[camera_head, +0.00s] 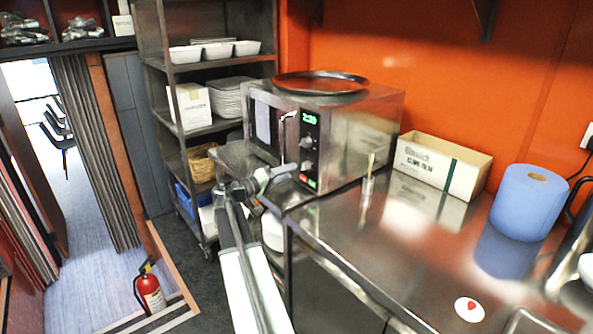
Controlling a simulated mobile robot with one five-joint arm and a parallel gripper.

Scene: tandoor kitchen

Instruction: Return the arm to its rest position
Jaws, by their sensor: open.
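My arm (240,255) reaches up from the bottom centre of the head view, stretched forward past the left end of the steel counter. My gripper (284,170) is at its far end, in front of the lower part of the microwave (345,130). The gripper is small here; it is open and I see nothing held in it. I cannot tell whether it touches the microwave front.
The steel counter (400,240) carries a carton (440,167), a blue paper roll (528,203) and a small upright holder (367,188). A dark round tray (320,83) lies on the microwave. A shelf rack (180,150) stands behind; a fire extinguisher (150,290) is on the floor at left.

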